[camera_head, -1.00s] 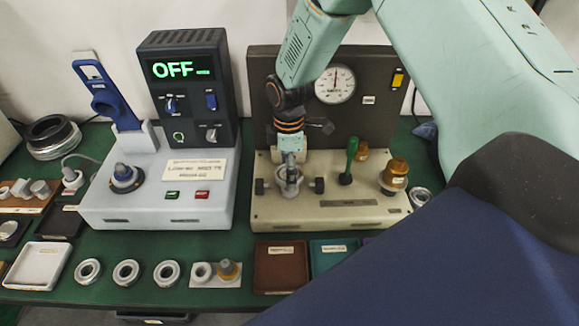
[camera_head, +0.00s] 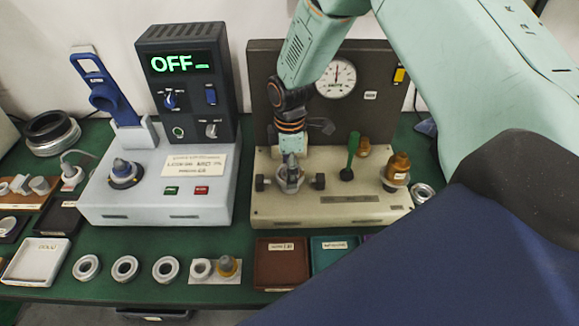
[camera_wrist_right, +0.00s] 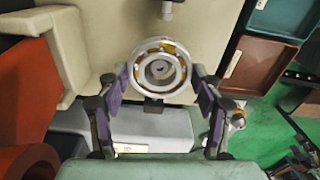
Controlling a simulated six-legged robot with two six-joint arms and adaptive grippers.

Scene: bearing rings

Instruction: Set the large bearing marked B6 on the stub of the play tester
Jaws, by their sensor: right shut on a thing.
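The play tester (camera_head: 330,208) is a beige base with a dark back panel and a round dial. My right gripper (camera_head: 290,172) is over the left part of its base, pointing down. A metal bearing ring (camera_head: 288,184) is there at the stub. In the right wrist view my right gripper (camera_wrist_right: 160,88) has its purple-padded fingers on either side of the bearing ring (camera_wrist_right: 159,54), shut on it. A grey round centre, likely the stub, shows within the ring. I cannot tell whether the ring is fully seated. No B6 mark is readable. My left gripper is not in view.
Dark clamp knobs flank the stub. A green lever (camera_head: 350,158) and an amber-topped piece (camera_head: 397,168) stand to its right. A grey device (camera_head: 155,195) reading OFF stands left. Several bearings, a white tray (camera_head: 37,262) and a brown tray (camera_head: 281,264) line the front.

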